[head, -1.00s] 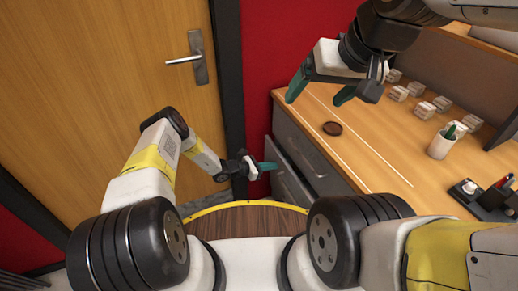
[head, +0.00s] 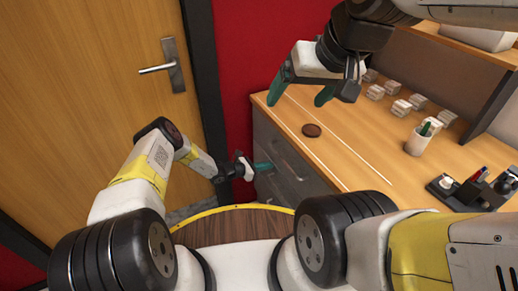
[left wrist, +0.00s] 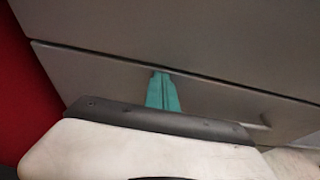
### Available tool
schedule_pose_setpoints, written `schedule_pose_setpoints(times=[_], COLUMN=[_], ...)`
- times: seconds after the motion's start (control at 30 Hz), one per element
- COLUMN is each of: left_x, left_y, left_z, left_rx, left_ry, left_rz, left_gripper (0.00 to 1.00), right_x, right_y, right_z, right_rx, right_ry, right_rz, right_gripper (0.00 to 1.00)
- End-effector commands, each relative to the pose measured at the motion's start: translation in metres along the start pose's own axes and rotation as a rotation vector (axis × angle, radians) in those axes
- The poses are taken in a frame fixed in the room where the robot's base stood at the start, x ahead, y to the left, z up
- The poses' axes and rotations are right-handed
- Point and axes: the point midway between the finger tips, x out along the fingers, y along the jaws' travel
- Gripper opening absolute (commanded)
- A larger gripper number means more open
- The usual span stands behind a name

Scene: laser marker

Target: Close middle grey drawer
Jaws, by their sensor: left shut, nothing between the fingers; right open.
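The grey drawer unit (head: 283,155) stands under the wooden desktop. Its fronts look flush or nearly flush; my arm hides part of the lower fronts. In the left wrist view a grey drawer front (left wrist: 215,97) lies below a long seam, with another grey front above it. I take the lower one as the middle drawer. My left gripper (head: 264,167) is shut and empty, its teal fingertips at the drawer fronts. In the left wrist view its fingers (left wrist: 162,92) overlap the drawer front just below the seam; contact cannot be told. My right gripper (head: 300,98) is open and empty above the desktop.
A red wall and a wooden door (head: 80,90) stand at the left.

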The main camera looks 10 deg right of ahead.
Motion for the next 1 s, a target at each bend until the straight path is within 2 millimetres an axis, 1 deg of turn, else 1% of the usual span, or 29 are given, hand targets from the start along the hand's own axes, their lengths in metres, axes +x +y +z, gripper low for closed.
schedule_pose_setpoints(times=[0.03,0.3,0.47,0.57,0.67,0.7,0.8,0.9,1.0], left_x=[0.005,0.007,-0.001,-0.014,-0.032,-0.043,-0.068,-0.090,-0.106], left_y=[-0.001,-0.001,0.001,0.005,0.009,0.009,0.009,0.009,0.008], left_z=[0.004,0.006,0.004,-0.002,-0.006,-0.006,-0.007,-0.007,-0.007], left_rx=[-0.001,-0.001,-0.001,0.000,0.000,-0.001,0.000,-0.001,0.000], left_ry=[-0.003,-0.005,-0.006,-0.004,-0.002,-0.002,0.000,0.000,0.000], left_rz=[0.000,0.000,0.000,0.000,-0.001,0.000,-0.001,0.000,-0.002], left_gripper=[0.00,0.00,0.00,0.00,0.00,0.00,0.00,0.00,0.00], right_x=[0.000,0.000,0.000,0.000,0.000,0.000,0.000,0.000,0.000], right_y=[0.000,0.000,0.000,0.000,0.000,0.000,0.000,0.000,0.000], right_z=[0.000,0.000,0.000,0.000,0.000,0.000,0.000,0.000,0.000], right_rx=[-0.001,-0.001,-0.001,-0.001,-0.001,-0.001,-0.001,-0.001,-0.001], right_ry=[0.000,0.000,0.000,0.000,0.000,0.000,0.000,0.000,0.000], right_rz=[0.000,0.000,0.000,0.000,0.000,0.000,0.000,0.000,0.000], right_gripper=[0.85,0.85,0.85,0.85,0.85,0.85,0.85,0.85,0.85])
